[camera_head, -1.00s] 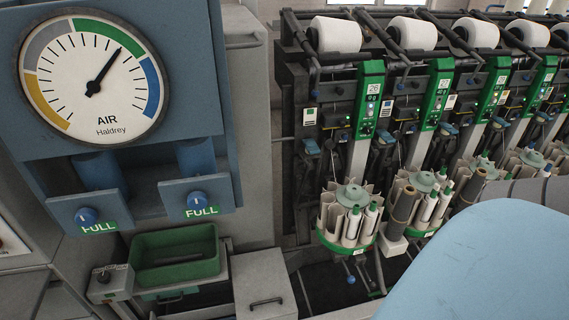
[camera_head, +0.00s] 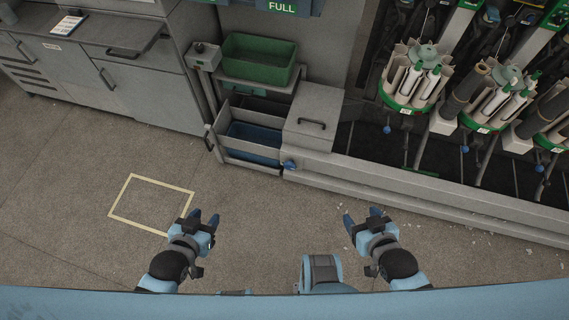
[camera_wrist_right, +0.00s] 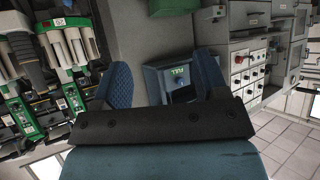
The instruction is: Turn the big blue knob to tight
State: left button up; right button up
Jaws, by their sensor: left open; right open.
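Several blue knobs show, and I cannot tell for certain which is the big one. One blue knob (camera_head: 289,165) sits low at the front left end of the winder's grey base, beside the grey lidded box. Smaller blue knobs (camera_head: 387,129) hang under the spindle units. In the right wrist view, a blue housing (camera_wrist_right: 161,83) with an upside-down FULL label shows between the fingers; no tight mark is readable. My left gripper (camera_head: 204,217) is open and empty above the floor. My right gripper (camera_head: 362,216) is open and empty, apart from every knob; its fingers (camera_wrist_right: 168,85) show spread.
A green bin (camera_head: 258,62) stands on a cart above a blue bin (camera_head: 254,137). A grey lidded box (camera_head: 313,118) is to its right. Grey cabinets (camera_head: 140,85) stand at left. A yellow floor square (camera_head: 150,203) is empty.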

aim_at(289, 165)
jog(key=i+j+z, duration=0.2)
jog(key=j+z, duration=0.15)
jog(key=j, duration=1.15)
jog(key=j+z, duration=0.35)
jog(key=j, duration=1.2)
